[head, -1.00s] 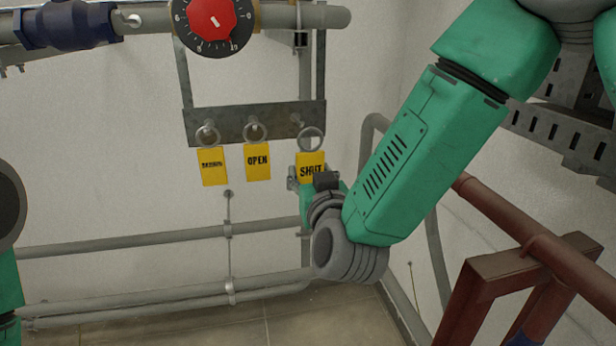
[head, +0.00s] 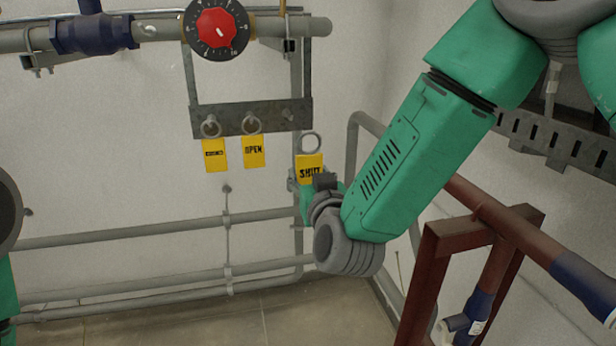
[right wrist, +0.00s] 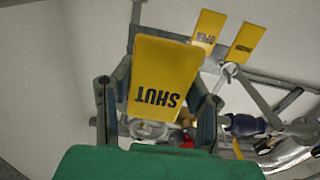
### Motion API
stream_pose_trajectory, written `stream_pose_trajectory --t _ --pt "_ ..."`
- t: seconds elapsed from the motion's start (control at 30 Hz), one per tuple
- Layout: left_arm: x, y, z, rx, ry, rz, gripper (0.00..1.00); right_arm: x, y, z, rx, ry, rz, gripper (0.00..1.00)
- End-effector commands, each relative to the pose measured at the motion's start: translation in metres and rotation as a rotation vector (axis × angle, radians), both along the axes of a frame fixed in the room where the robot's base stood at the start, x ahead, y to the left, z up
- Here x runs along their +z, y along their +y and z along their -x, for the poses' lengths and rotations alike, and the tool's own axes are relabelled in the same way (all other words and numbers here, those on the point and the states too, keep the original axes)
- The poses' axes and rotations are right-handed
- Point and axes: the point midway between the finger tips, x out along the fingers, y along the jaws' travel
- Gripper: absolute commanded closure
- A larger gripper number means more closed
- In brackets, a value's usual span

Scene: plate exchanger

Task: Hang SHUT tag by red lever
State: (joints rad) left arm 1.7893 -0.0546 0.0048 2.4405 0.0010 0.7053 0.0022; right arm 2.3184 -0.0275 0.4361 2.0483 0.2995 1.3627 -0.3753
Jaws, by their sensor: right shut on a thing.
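The yellow SHUT tag (head: 309,167) has a metal ring (head: 311,142) at its top. My right gripper (head: 312,183) is shut on the tag's lower part and holds it upright, with the ring up. The ring is to the lower right of the rack's empty right peg (head: 288,115) and looks clear of it. In the right wrist view the SHUT tag (right wrist: 157,75) sits between the fingers of my right gripper (right wrist: 157,108). I cannot make out a red lever in either view. My left gripper is out of view; only part of my left arm shows at the left edge.
The metal rack (head: 237,120) on the wall bears an OPEN tag (head: 254,151) and another yellow tag (head: 214,155). Above is a red dial knob (head: 217,28) on a pipe. A dark red pipe frame (head: 470,235) stands at the right. Grey pipes run low along the wall.

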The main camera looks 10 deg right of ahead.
Motion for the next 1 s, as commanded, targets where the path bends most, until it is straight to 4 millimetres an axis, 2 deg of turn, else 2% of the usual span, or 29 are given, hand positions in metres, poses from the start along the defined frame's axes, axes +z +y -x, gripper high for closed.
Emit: stream_pose_trajectory --t 1.0 --pt "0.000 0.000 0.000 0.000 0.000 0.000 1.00 0.000 0.001 -0.030 0.000 -0.001 0.001 0.86"
